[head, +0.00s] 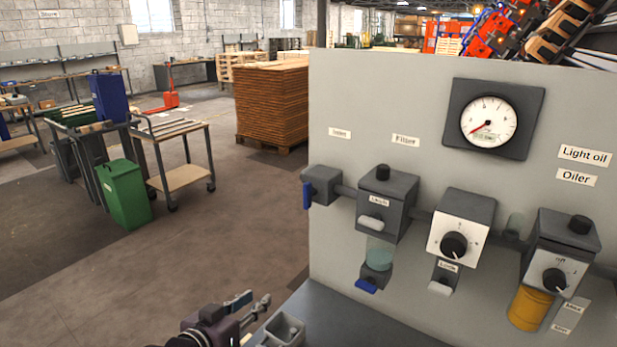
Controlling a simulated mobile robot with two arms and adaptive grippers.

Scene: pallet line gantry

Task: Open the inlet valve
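The inlet valve is the small dark grey block (322,186) at the left end of the row of units on the grey panel. Its blue handle (307,195) hangs down on the block's left side. My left gripper (254,301) is at the bottom of the head view, below and to the left of the valve and clear of it. Its fingers look spread, with nothing seen between them. My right gripper is not in view.
The grey panel (420,102) also carries a filter unit (386,200), a white-faced knob unit (461,226), an oiler (562,255) and a gauge (488,122) with a red needle. A grey open box (284,329) is beside my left gripper.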

